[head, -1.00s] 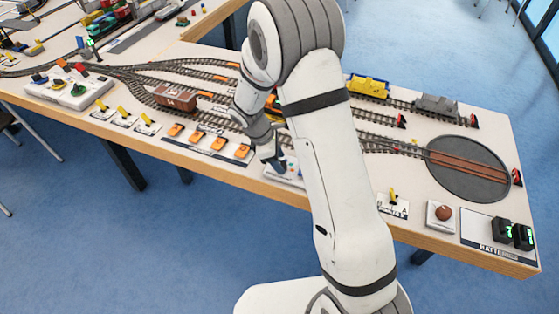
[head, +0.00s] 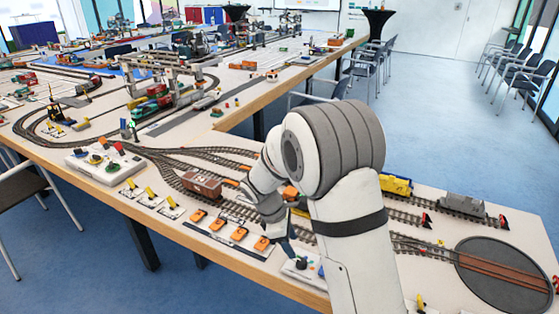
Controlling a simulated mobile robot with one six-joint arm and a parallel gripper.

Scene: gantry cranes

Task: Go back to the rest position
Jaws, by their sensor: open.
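My gripper (head: 290,246) is at the end of my white and grey arm, low over the front edge of the train table (head: 250,268). It points down just above a small white control box (head: 300,270) with a dark knob and coloured buttons. I see nothing held between the fingers, though they are small and dark here. My arm hides the part of the table behind it.
Left of my gripper are orange switches (head: 230,231), a brown wagon (head: 201,183) and a control panel with levers (head: 103,160). Right of my arm are a yellow locomotive (head: 396,185), a grey wagon (head: 461,205) and a turntable (head: 503,273). Gantry cranes (head: 158,65) stand further back.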

